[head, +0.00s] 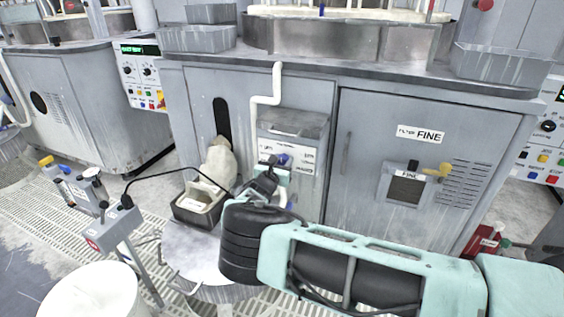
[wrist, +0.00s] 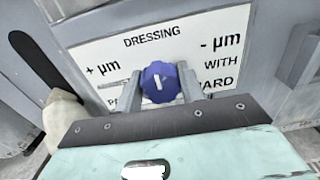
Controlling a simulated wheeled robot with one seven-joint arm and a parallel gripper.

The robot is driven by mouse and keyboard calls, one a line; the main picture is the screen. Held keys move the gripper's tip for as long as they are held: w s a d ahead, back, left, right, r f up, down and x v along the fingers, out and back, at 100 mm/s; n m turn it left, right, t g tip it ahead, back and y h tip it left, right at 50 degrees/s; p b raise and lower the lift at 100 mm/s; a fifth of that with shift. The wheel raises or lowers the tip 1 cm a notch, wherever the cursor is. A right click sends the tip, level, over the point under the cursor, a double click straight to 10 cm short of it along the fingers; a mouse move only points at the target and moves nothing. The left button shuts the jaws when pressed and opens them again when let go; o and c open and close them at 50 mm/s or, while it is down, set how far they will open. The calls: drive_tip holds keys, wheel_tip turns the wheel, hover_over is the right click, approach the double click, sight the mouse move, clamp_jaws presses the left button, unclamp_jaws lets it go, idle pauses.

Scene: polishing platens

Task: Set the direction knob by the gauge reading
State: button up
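The blue direction knob (wrist: 160,82) sits on a white label plate (wrist: 130,42) reading "DRESSING", "+ µm" at left and "- µm" at right. Its white mark points nearly straight up. My gripper (wrist: 161,88) has one finger on each side of the knob, close against it; I cannot tell whether they press on it. In the head view the knob (head: 283,159) shows on a grey box (head: 292,124), with my gripper (head: 272,172) in front of it. Part of the plate's lower text is hidden by the fingers. I cannot make out any gauge reading.
An open dark tray (head: 198,217) stands left of my gripper, by a pale sack-like thing (head: 219,160). A cabinet door (head: 385,215) marked "FINE" with a yellow handle is at right. A panel with a green display (head: 140,49) is at left. A white pipe (head: 277,85) runs above the box.

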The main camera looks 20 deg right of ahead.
drive_tip(key=shift+m, duration=0.4)
drive_tip(key=m, duration=0.3)
drive_tip(key=shift+m, duration=0.3)
drive_tip(key=shift+s+f+m+b, duration=0.1)
drive_tip(key=shift+m+b, duration=0.5)
drive_tip(key=shift+m, duration=1.6)
drive_tip(key=o, duration=1)
drive_tip(key=p+v, duration=0.1)
drive_tip(key=v, duration=1.6)
drive_tip(key=shift+s, duration=0.15)
